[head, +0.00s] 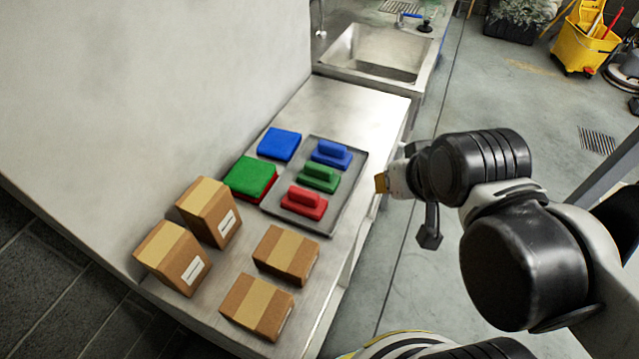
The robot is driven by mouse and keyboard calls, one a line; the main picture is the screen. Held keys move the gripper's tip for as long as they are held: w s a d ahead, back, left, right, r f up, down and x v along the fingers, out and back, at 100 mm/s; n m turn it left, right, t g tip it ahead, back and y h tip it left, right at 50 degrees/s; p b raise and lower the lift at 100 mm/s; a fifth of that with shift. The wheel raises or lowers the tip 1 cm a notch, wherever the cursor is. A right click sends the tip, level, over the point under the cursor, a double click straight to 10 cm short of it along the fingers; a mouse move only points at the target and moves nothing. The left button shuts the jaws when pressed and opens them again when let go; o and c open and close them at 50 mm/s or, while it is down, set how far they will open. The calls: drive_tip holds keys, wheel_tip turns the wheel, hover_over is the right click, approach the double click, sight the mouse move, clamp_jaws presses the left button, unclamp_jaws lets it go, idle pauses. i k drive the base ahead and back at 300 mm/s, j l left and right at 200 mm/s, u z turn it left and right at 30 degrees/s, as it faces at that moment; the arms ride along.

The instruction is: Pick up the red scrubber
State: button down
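The red scrubber (304,203), a flat pad with a raised handle, lies at the near end of a grey tray (314,225) on the metal counter. A green scrubber (318,178) and a blue scrubber (331,154) lie in the same tray behind it. My gripper (428,240) is to the right of the tray, past the counter edge, apart from the scrubbers. My arm partly hides it, and I cannot tell whether its fingers are open or shut.
A blue pad (279,144) and a green pad (250,177) on a red one lie left of the tray. Several cardboard boxes (287,254) stand at the counter's near end. A sink (380,53) is at the far end. A wall borders the left.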

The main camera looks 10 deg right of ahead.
sight(309, 205)
drive_tip(key=i+l+u, duration=0.15)
drive_tip(key=u, duration=0.55)
